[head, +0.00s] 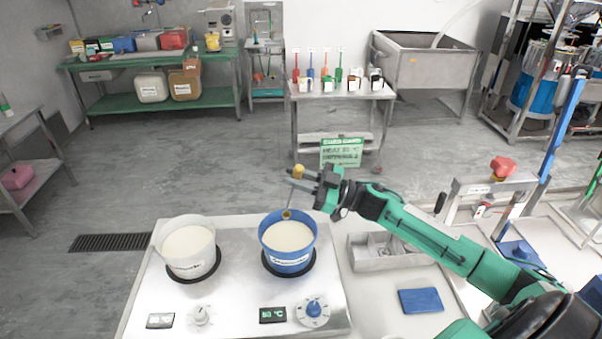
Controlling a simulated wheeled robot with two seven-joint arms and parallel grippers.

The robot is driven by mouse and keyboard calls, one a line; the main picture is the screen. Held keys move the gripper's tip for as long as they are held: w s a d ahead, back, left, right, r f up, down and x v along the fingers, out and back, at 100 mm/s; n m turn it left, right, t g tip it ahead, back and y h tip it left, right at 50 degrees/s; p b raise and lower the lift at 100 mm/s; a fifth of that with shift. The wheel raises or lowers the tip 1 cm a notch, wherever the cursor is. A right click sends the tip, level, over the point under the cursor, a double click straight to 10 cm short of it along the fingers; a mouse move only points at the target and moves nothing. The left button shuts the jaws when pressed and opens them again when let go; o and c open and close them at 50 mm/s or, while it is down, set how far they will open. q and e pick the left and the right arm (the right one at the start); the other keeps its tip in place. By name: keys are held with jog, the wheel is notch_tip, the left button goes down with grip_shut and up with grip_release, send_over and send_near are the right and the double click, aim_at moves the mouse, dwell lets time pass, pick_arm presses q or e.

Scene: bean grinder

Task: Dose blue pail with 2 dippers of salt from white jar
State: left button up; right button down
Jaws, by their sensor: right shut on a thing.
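The blue pail (289,262) stands on the right burner of the steel hot plate and holds a pale cream filling. My right gripper (303,179) is shut on a dipper (287,214) with a yellow top end. The dipper hangs down steeply, its small bowl over the pail's far rim; I cannot tell whether it touches the filling or what the bowl holds. A white pail (189,263) with a similar filling stands on the left burner. Small jars stand on the back cart; I cannot tell whether one is the white salt jar. My left gripper is out of view.
The hot plate (231,283) has two displays and two knobs in front. A steel tray (359,256) and a blue pad (421,301) lie right of it. A green card (342,152) stands behind. The back cart (341,90) is across open floor.

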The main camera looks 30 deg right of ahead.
jog(key=w+r+m+g+h+p, duration=0.1)
jog(key=w+m+h+p, duration=0.1)
jog(key=w+p, duration=0.4)
jog(key=shift+d+r+m+p, duration=0.15)
jog(key=shift+r+m+p, duration=0.15)
jog(key=shift+m+p, duration=1.05)
